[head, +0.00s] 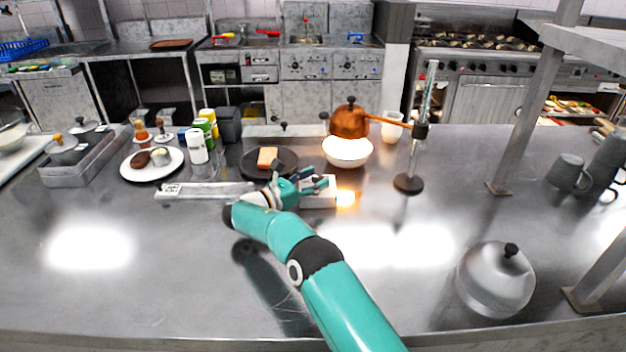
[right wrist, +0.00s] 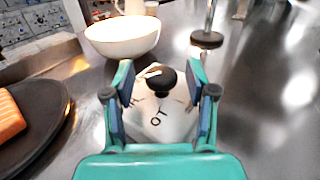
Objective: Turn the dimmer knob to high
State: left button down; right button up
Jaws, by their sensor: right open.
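The dimmer is a pale box (head: 322,200) on the steel counter. Its round black knob (right wrist: 162,80) shows in the right wrist view, with a light pointer line at its left. In the head view my right gripper (head: 318,184) is over the box and hides the knob. My left gripper is not in view.
A copper-shaded lamp (head: 350,122) on a stand hangs over a white bowl (head: 348,152) behind the dimmer. A dark plate (head: 285,168) with an orange piece is close at left. A steel dome (head: 496,280) sits at front right. The front counter is mostly clear.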

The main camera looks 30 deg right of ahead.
jog(key=a, duration=0.8)
jog(key=s+a, duration=0.1)
jog(key=a, duration=0.3)
